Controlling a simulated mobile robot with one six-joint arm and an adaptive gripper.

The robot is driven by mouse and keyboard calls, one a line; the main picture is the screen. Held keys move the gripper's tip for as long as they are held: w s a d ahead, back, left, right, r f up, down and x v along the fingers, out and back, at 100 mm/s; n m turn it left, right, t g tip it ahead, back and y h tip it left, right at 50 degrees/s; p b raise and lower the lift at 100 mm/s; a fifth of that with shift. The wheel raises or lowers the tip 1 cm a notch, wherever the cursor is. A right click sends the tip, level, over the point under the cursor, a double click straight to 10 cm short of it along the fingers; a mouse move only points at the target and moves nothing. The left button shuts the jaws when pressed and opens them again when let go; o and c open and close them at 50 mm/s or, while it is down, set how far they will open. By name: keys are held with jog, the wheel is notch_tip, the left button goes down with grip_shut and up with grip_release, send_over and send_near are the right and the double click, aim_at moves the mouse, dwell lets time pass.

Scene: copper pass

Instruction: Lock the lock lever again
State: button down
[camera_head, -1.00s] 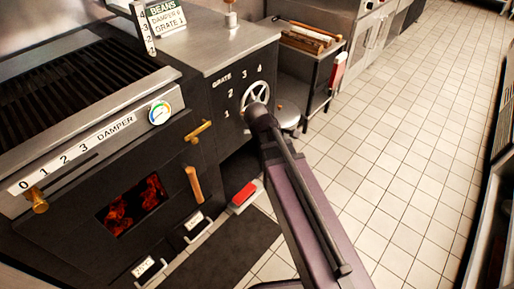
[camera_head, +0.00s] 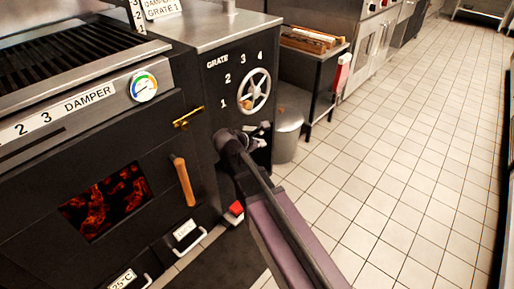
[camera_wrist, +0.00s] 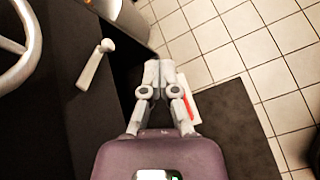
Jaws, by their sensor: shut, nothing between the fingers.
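A pale grey lever with a rounded end (camera_wrist: 96,66) sticks out from the black front panel in the wrist view, beside the handwheel; I take it to be the lock lever. My gripper (camera_wrist: 161,66) is shut and empty, to the right of the lever and apart from it. In the head view my gripper (camera_head: 256,140) is in front of the panel below the handwheel. My arm and gripper partly cover that spot, so the lever is not clear there. The spoked grate handwheel (camera_head: 254,91) sits beside the numbers 1 to 4; its rim shows in the wrist view (camera_wrist: 31,45).
The oven door has a wooden handle (camera_head: 184,181) and a brass latch (camera_head: 187,118). A damper gauge (camera_head: 144,86) is above. A grey bin (camera_head: 288,136) stands right of the panel. A red and white object (camera_head: 234,212) is low by the oven. Tiled floor is open to the right.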

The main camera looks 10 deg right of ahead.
aim_at(254, 130)
jog(key=w+a+f+n+t+h+b, duration=0.1)
jog(key=w+a+f+n+t+b, duration=0.3)
jog(key=a+f+n+b, duration=0.4)
jog(key=b, duration=0.4)
jog(key=shift+f+b, duration=0.35)
jog(key=w+r+x, duration=0.1)
jog(key=r+x, duration=0.1)
jog(key=x, duration=1)
jog(key=shift+w+d+r+b, duration=0.25)
jog(key=shift+d+b, duration=0.1)
jog(key=shift+b, duration=0.1)
